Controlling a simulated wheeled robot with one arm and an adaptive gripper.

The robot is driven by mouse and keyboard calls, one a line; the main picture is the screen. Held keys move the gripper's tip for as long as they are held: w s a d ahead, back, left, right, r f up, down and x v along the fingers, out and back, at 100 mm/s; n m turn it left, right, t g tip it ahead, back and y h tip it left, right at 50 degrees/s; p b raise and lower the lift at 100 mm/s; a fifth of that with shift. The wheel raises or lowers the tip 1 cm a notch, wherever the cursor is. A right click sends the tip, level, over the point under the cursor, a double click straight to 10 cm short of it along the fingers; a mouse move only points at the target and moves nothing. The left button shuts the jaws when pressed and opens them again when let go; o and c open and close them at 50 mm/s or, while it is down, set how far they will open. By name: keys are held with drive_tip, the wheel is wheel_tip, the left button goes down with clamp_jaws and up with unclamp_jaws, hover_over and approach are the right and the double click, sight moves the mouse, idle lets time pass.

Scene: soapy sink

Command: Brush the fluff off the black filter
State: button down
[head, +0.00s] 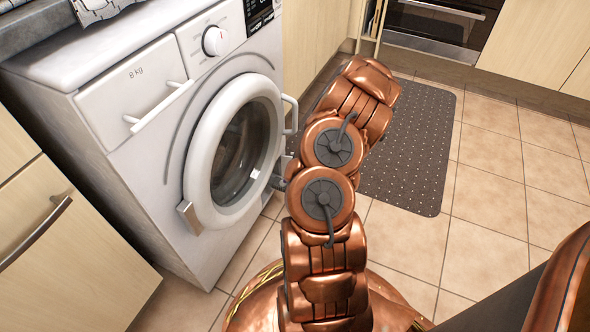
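The black filter and any fluff or brush are not seen in this view. My copper arm rises through the middle of the picture in front of the washing machine (150,165). Small dark grey parts (281,172) show at the left side of my arm, beside the machine's round door; they may belong to my gripper. The rest of my gripper is hidden behind the arm, and its fingertips cannot be made out. I cannot see whether it holds anything.
The white washing machine's round door (235,150) looks closed. A wooden cabinet (60,240) stands at the left. A dark dotted mat (415,150) lies on the tiled floor (490,210) behind my arm. An oven (437,25) is at the back. The right floor is mostly clear.

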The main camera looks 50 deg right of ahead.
drive_tip(key=shift+a, duration=0.25)
drive_tip(key=shift+d, duration=0.15)
drive_tip(key=shift+w+d+p, duration=0.15)
drive_tip(key=shift+w+d, duration=0.05)
drive_tip(key=shift+d, duration=0.35)
drive_tip(key=shift+w+d+p, duration=0.15)
drive_tip(key=shift+d, duration=0.35)
drive_tip(key=shift+a, duration=0.1)
drive_tip(key=shift+s+a, duration=0.2)
drive_tip(key=shift+a, duration=0.35)
drive_tip(key=shift+s+a, duration=0.2)
drive_tip(key=shift+a, duration=0.35)
drive_tip(key=shift+d, duration=0.2)
drive_tip(key=shift+w+d, duration=0.2)
drive_tip(key=shift+d, duration=0.3)
drive_tip(key=shift+w+d, duration=0.15)
drive_tip(key=shift+d, duration=0.35)
drive_tip(key=shift+a, duration=0.15)
